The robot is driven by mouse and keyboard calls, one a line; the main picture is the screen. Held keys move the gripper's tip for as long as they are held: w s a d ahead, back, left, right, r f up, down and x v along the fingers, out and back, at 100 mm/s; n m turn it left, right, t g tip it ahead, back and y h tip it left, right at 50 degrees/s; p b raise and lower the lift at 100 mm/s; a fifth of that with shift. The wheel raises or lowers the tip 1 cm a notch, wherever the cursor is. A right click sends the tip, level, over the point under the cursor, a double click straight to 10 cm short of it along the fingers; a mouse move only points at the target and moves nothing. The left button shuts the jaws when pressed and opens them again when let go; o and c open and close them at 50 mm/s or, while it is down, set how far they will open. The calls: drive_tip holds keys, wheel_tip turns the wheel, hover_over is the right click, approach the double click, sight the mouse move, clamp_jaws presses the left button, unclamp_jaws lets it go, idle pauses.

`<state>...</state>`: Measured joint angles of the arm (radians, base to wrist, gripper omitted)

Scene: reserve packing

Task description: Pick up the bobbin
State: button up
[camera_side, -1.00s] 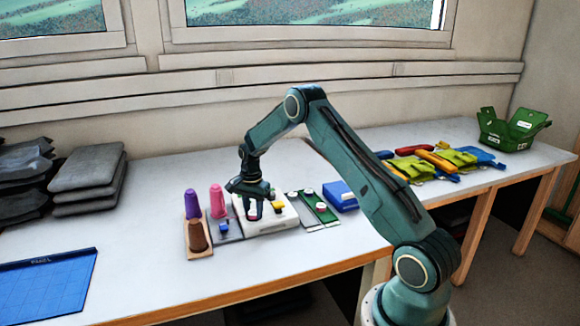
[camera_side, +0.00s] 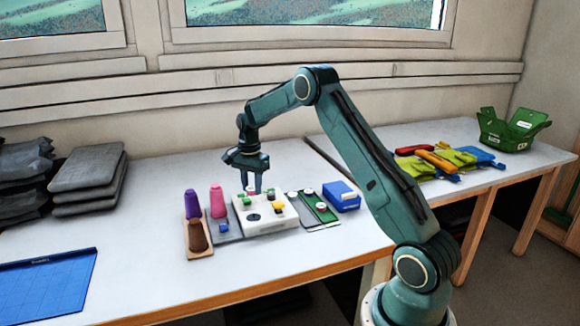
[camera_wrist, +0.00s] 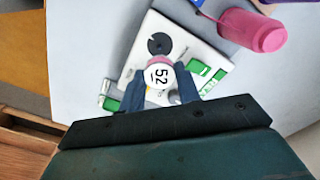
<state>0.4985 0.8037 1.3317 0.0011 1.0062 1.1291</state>
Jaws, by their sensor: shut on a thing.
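The bobbin (camera_wrist: 158,75), with a round white end marked 52 and a pinkish edge, sits between the two fingertips in the wrist view. My gripper (camera_side: 254,187) is shut on it and points down. In the side view it is above the white block (camera_side: 268,223), near that block's back edge. In the side view the bobbin is small and partly covered by the fingers. The white block (camera_wrist: 139,57) also shows in the wrist view beneath the bobbin, with a black disc and green parts on it.
Pink (camera_side: 217,203) and purple (camera_side: 192,205) cones and a brown cone (camera_side: 197,237) stand left of the block. A green-and-grey plate (camera_side: 318,207) and a blue box (camera_side: 341,197) lie to its right. Grey stacked pads (camera_side: 88,168) and a blue mat (camera_side: 48,290) are farther left.

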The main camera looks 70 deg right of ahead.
sight(250, 189)
wheel_tip(250, 189, up, 11)
idle(0.3)
drive_tip(key=shift+f, duration=0.1)
idle(0.4)
drive_tip(key=s+a+f+n, duration=0.3)
drive_tip(key=a+f+n, duration=0.2)
drive_tip(key=a, duration=0.4)
drive_tip(key=s+a+f+n, duration=0.3)
drive_tip(key=a+f+n, duration=0.2)
drive_tip(key=a+n, duration=0.2)
drive_tip(key=s+a+f+n, duration=0.3)
drive_tip(key=a+f+n, duration=0.2)
drive_tip(key=a, duration=0.6)
drive_tip(key=shift+f+n, duration=0.35)
drive_tip(key=shift+n, duration=0.45)
drive_tip(key=shift+s, duration=0.1)
